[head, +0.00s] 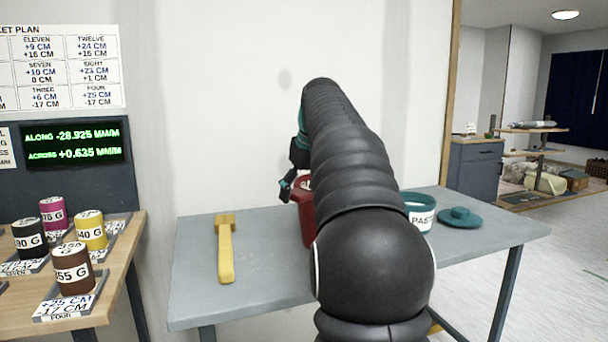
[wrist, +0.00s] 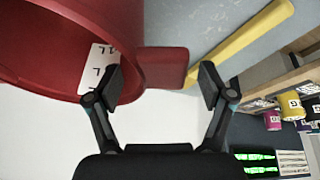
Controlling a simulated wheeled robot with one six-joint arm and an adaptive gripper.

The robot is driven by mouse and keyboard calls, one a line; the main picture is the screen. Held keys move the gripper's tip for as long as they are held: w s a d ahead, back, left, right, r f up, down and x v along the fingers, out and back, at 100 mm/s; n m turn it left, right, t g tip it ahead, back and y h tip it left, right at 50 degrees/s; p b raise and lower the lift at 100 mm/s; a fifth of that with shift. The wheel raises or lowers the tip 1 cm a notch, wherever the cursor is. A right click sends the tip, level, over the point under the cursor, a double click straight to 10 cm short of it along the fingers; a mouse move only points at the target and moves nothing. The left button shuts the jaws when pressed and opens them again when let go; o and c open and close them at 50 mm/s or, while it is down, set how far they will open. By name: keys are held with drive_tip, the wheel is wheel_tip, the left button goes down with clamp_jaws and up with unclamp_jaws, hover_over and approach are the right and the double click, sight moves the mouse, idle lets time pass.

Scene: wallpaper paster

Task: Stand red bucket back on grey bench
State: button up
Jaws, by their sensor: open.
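The red bucket (head: 306,222) appears upright on the grey bench (head: 270,285), partly hidden behind my arm. In the wrist view, the red bucket (wrist: 60,45) fills the upper left, with a white label on it and a red handle tab (wrist: 162,66) sticking out. My gripper (head: 288,187) is at the bucket's upper left side in the head view. In the wrist view, my gripper (wrist: 160,85) is open, its fingers on either side of the tab with a gap to it. The bucket's base is partly hidden, so its full contact with the bench cannot be told.
A yellow long-handled tool (head: 225,250) lies on the bench left of the bucket. A paste tub (head: 420,215) and a teal lid (head: 460,217) are to the right. A wooden table with several labelled weights (head: 73,268) stands left. A white wall rises behind.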

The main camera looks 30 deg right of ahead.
drive_tip(key=p+v, duration=0.1)
drive_tip(key=v, duration=1)
drive_tip(key=shift+s+r, duration=0.15)
drive_tip(key=shift+r, duration=0.25)
drive_tip(key=s+a+f+m, duration=0.1)
drive_tip(key=s+a+f, duration=0.35)
drive_tip(key=a, duration=0.35)
drive_tip(key=s+a+f, duration=0.3)
drive_tip(key=a+f, duration=0.2)
drive_tip(key=a, duration=0.3)
drive_tip(key=s+a+f, duration=0.4)
drive_tip(key=s+f, duration=0.4)
drive_tip(key=f, duration=0.3)
drive_tip(key=s+a+f+t, duration=0.1)
drive_tip(key=s+a+f, duration=0.4)
drive_tip(key=f, duration=0.6)
drive_tip(key=s, duration=0.2)
drive_tip(key=shift+s+f+m, duration=0.35)
drive_tip(key=shift+s+m, duration=0.05)
